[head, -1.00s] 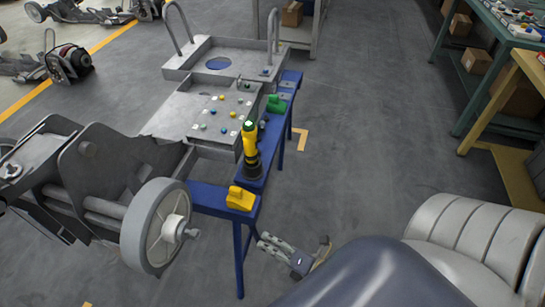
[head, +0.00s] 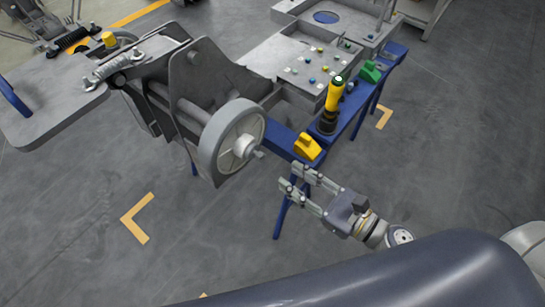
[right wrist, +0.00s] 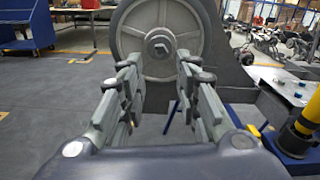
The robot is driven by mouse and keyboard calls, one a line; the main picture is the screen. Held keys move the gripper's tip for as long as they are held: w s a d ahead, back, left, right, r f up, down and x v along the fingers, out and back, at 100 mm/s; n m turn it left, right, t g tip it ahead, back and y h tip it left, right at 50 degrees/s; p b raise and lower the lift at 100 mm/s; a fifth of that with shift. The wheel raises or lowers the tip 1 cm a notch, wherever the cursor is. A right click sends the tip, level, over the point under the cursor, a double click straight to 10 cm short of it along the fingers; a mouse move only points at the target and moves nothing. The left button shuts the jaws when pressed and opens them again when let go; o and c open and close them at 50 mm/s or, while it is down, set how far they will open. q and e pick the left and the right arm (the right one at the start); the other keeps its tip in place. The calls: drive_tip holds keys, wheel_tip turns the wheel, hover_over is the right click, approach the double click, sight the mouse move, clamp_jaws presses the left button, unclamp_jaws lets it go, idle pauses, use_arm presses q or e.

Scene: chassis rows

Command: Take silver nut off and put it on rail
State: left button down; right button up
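The silver nut (head: 259,154) sits on the axle end at the hub of a grey wheel (head: 213,140), on the side facing me. In the right wrist view the nut (right wrist: 160,47) shows at the wheel's centre, straight ahead and slightly above the fingertips. My right gripper (head: 291,177) is open and empty, short of the wheel and pointing at it. Its two fingers (right wrist: 158,78) stand apart in the right wrist view with nothing between them. The blue rail (head: 352,122) of the stand runs to the right of the wheel. My left gripper is not in view.
The floor below the wheel is clear.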

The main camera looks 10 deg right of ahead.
sight(261, 157)
drive_tip(key=p+x, duration=0.2)
drive_tip(key=x, duration=0.4)
drive_tip(key=shift+w+r, duration=0.1)
drive_tip(key=shift+x, duration=1)
clamp_jaws()
drive_tip(key=shift+c, duration=2.3)
unclamp_jaws()
drive_tip(key=shift+c, duration=1.2)
drive_tip(key=shift+b+v, duration=0.85)
drive_tip(key=shift+v, duration=1.15)
drive_tip(key=shift+a, duration=0.1)
